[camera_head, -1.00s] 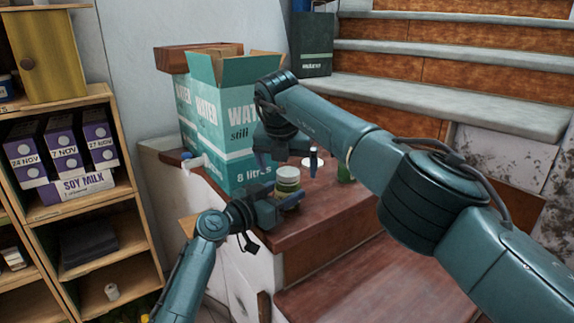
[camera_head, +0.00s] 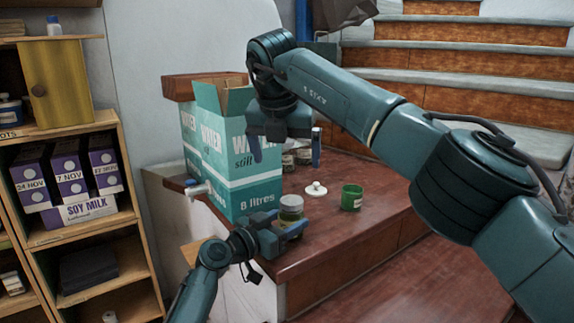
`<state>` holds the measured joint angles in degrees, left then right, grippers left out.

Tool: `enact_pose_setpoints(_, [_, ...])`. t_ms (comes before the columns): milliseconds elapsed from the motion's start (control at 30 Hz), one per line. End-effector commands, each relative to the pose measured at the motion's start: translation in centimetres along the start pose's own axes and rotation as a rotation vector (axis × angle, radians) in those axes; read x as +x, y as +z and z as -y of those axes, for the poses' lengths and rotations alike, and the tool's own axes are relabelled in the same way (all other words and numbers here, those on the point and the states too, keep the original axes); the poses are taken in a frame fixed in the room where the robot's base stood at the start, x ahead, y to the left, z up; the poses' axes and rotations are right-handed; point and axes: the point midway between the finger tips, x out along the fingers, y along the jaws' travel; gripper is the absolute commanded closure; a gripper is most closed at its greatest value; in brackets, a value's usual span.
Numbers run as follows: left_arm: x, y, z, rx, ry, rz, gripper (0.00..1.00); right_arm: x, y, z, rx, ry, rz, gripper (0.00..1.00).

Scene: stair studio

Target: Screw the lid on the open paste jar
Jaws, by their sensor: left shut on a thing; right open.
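A small jar (camera_head: 291,207) with a pale grey upper part and a greenish lower part stands near the front of the red-brown top. My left gripper (camera_head: 284,236) is shut on its lower part. I cannot tell whether a lid sits on this jar. A white lid with a small knob (camera_head: 316,189) lies on the top, behind and right of the jar. A green jar (camera_head: 351,198), its mouth seemingly open, stands farther right. My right gripper (camera_head: 287,152) is open and empty, raised above and behind the held jar, fingers pointing down.
A teal and white water carton (camera_head: 228,165) with open flaps stands close on the left. Two small jars (camera_head: 288,161) stand behind, partly hidden by my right gripper. The right part of the brown top (camera_head: 385,185) is clear. Shelves with soy milk cartons (camera_head: 68,175) stand at far left.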

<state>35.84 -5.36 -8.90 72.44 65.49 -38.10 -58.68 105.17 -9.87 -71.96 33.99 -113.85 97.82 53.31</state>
Motion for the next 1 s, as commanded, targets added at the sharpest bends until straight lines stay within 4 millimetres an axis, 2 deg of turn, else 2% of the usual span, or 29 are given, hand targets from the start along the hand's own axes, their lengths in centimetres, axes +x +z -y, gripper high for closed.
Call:
enact_pose_setpoints(267, [0.0, 0.0, 0.0, -0.001, 0.001, 0.001, 1.0, -0.1, 0.0, 0.0, 0.0, 0.0, 0.0, 0.07])
enact_pose_setpoints(300, [0.0, 0.0, 0.0, -0.001, 0.001, 0.001, 0.44, -0.1, 0.0, 0.0, 0.0, 0.0, 0.0, 0.07])
enact_pose_setpoints(500, [0.0, 0.0, 0.0, -0.001, 0.001, 0.0, 0.27, -0.1, 0.0, 0.0, 0.0, 0.001, 0.0, 0.07])
enact_pose_setpoints(600, [0.0, 0.0, 0.0, -0.001, 0.0, 0.0, 0.2, -0.1, 0.0, 0.0, 0.0, 0.001, 0.0, 0.07])
enact_pose_setpoints(867, [-0.2, 0.0, 0.0, 0.0, 0.0, 0.0, 0.2, -0.1, 0.0, 0.0, 0.0, 0.001, 0.0, 0.07])
enact_pose_setpoints(1000, [-1.5, 0.0, 0.1, 0.001, -0.002, 0.0, 0.2, -0.4, 0.1, 0.0, 0.0, 0.001, 0.0, 0.07])
